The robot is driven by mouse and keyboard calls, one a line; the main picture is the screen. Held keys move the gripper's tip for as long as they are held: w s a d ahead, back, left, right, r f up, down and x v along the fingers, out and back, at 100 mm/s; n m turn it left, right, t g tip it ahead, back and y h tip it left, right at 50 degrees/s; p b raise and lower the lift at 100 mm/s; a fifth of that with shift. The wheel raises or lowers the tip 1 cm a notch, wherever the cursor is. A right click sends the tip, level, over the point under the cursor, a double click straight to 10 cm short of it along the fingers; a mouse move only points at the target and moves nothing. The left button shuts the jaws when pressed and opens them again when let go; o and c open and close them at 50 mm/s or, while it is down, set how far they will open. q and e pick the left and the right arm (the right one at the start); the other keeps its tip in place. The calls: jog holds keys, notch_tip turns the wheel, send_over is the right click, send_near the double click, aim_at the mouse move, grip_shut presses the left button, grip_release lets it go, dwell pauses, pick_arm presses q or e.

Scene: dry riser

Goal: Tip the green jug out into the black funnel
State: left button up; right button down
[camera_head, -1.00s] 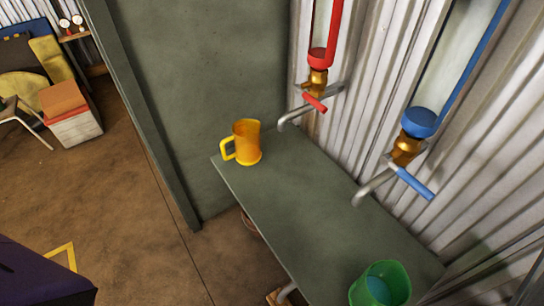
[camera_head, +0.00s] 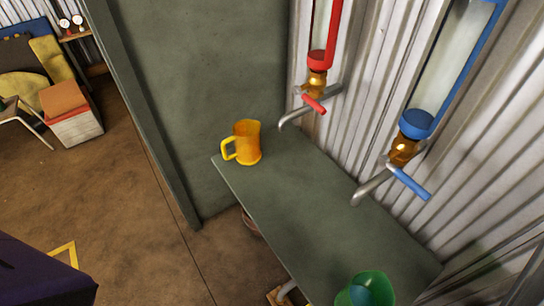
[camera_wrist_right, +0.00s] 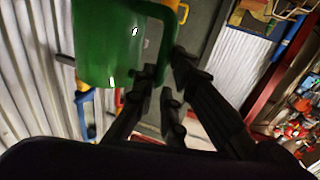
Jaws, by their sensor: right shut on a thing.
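The green jug (camera_head: 374,286) is at the bottom edge of the head view, partly cut off, with some blue showing inside it. It looks tilted. In the right wrist view the green jug (camera_wrist_right: 115,45) fills the upper left. My right gripper (camera_wrist_right: 165,88) is shut at the side of the jug, on what looks like its handle; the exact grip is dark and hard to see. My right gripper does not show in the head view. My left gripper is in neither view. I cannot make out the black funnel in these frames.
An orange-yellow jug (camera_head: 247,143) stands at the far end of the grey-green shelf (camera_head: 310,205). A tap with a red handle (camera_head: 314,103) and one with a blue handle (camera_head: 408,182) jut from the corrugated wall. The shelf between the jugs is clear.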

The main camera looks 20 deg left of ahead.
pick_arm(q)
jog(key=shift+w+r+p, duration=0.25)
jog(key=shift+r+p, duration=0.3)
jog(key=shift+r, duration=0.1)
pick_arm(e)
jog(key=shift+s+a, duration=0.5)
jog(key=shift+s, duration=0.25)
jog(key=shift+s+a, duration=0.45)
jog(key=shift+s, duration=0.3)
jog(key=shift+s+a, duration=0.5)
jog(key=shift+s, duration=0.25)
